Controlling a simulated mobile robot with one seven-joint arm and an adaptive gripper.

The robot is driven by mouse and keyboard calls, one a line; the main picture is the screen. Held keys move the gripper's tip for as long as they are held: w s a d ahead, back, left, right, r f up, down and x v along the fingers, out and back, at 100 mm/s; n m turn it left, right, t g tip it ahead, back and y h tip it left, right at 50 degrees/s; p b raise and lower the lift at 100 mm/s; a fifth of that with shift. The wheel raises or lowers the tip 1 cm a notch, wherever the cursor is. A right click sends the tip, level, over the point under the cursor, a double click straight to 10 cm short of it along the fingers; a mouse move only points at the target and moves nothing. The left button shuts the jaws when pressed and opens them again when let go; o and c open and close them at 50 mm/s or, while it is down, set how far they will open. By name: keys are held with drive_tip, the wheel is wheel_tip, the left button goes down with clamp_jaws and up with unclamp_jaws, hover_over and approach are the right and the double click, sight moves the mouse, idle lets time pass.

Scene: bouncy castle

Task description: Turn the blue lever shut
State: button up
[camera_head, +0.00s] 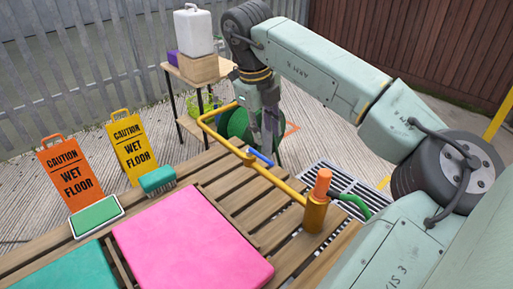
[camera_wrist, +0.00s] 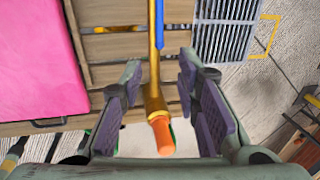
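The blue lever (camera_head: 261,157) is a short bar beside the middle of a yellow pipe (camera_head: 275,179) above the slatted wooden table. In the wrist view the blue lever (camera_wrist: 159,24) runs along the pipe at the top centre. My gripper (camera_head: 266,138) points down over the far part of the pipe, close to the lever; its fingertips partly overlap that area. In the wrist view my gripper (camera_wrist: 160,68) is open, with its pads apart on either side of the yellow pipe and an orange end (camera_wrist: 162,136). I see no contact.
A pink board (camera_head: 190,243) lies on the table. An orange-topped brass fitting (camera_head: 316,212) stands at the pipe's near end. Two wet-floor signs (camera_head: 72,175) stand beyond the table. A metal grate (camera_head: 345,182) lies right, and a stand with a white canister (camera_head: 193,32) is behind.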

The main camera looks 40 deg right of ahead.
sight(270, 161)
drive_tip(key=f, duration=0.3)
drive_tip(key=d+f+p, duration=0.1)
drive_tip(key=f, duration=0.2)
drive_tip(key=f+p, duration=0.1)
drive_tip(key=f, duration=0.2)
drive_tip(key=shift+d+f, duration=0.2)
drive_tip(key=shift+d, duration=0.2)
clamp_jaws()
